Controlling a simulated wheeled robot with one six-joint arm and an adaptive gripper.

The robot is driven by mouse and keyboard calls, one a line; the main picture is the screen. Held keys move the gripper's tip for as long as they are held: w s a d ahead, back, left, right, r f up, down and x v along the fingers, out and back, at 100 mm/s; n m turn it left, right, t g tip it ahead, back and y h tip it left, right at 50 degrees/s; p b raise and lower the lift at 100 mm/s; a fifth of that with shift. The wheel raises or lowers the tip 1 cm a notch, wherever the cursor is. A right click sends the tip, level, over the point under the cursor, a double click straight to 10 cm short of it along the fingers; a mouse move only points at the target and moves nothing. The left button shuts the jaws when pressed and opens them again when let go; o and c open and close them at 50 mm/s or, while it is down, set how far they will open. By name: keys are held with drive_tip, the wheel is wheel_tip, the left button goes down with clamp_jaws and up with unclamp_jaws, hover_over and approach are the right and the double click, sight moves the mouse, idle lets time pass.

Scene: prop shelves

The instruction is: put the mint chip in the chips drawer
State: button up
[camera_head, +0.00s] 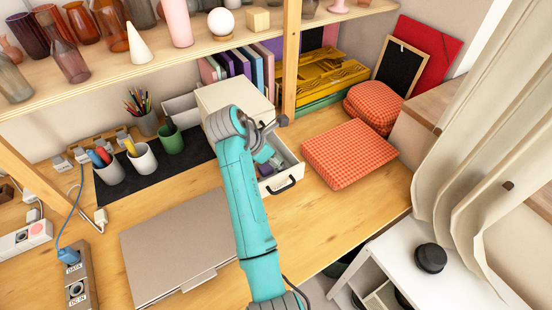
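A small white drawer unit (222,95) stands on the wooden desk. Its drawer (291,172), with a dark handle, is pulled open toward the lower right. Small flat pieces in purple, blue and pale tones lie inside, partly hidden by my arm. I cannot make out for certain which piece, if any, is the mint chip. My gripper (268,126) is by the front of the drawer unit, above the back of the open drawer. Its fingers are small and dark here, and I cannot tell whether they are open or hold anything.
A closed laptop (178,248) lies left of my arm. Cups (143,160) stand on a dark mat (124,188). Red checked cushions (348,154) are right of the drawer. A shelf (190,52) with vases and solids overhangs the back. Desk at front right is clear.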

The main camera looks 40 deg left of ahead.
drive_tip(key=shift+v, duration=3.85)
